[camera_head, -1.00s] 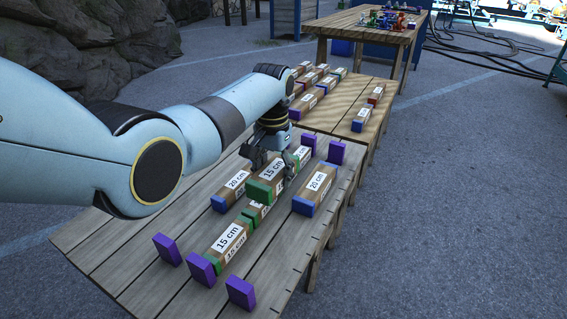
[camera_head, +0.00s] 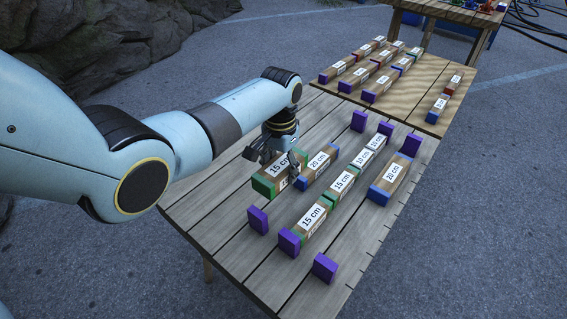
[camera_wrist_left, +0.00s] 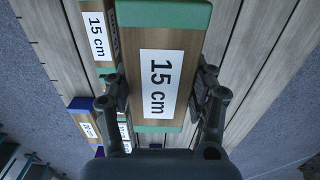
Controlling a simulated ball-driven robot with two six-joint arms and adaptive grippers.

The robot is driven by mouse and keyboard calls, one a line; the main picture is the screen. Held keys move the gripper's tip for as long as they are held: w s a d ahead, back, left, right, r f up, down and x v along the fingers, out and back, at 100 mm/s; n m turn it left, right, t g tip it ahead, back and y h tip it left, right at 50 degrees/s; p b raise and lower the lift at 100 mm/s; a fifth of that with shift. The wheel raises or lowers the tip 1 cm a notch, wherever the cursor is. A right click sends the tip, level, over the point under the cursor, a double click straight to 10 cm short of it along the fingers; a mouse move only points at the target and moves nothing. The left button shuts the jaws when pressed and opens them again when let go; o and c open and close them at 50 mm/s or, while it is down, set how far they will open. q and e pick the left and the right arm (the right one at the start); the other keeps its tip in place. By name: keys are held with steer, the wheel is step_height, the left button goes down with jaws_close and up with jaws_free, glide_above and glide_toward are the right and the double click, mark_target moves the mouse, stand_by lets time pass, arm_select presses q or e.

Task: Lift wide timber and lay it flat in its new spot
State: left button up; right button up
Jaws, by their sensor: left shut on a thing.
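The wide timber (camera_head: 267,184) is a brown block with green ends and a white "15 cm" label. In the left wrist view the wide timber (camera_wrist_left: 158,45) lies lengthwise between the two fingers of the gripper (camera_wrist_left: 162,88). It is left of a blue-ended 20 cm timber (camera_head: 318,168) in the head view, over the wooden table (camera_head: 215,205). I cannot tell whether it touches the table. My right gripper is not in view.
A row of narrower green-ended 15 cm timbers (camera_head: 314,218) and 10 cm timbers runs along the middle. Another 20 cm timber (camera_head: 391,180) lies to the right. Purple blocks (camera_head: 290,242) stand at the row ends. The table's left front part is clear.

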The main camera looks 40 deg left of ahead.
arm_select(q)
steer(key=b, duration=0.9)
glide_above(281, 206)
step_height(281, 206, down, 10)
steer(key=shift+f, duration=0.1)
steer(key=shift+f+b, duration=0.4)
steer(key=shift+f, duration=0.3)
steer(key=shift+r+p, duration=0.1)
steer(key=shift+p, duration=0.2)
steer(key=shift+f, duration=0.35)
steer(key=o, duration=1.4)
steer(key=shift+c, duration=0.2)
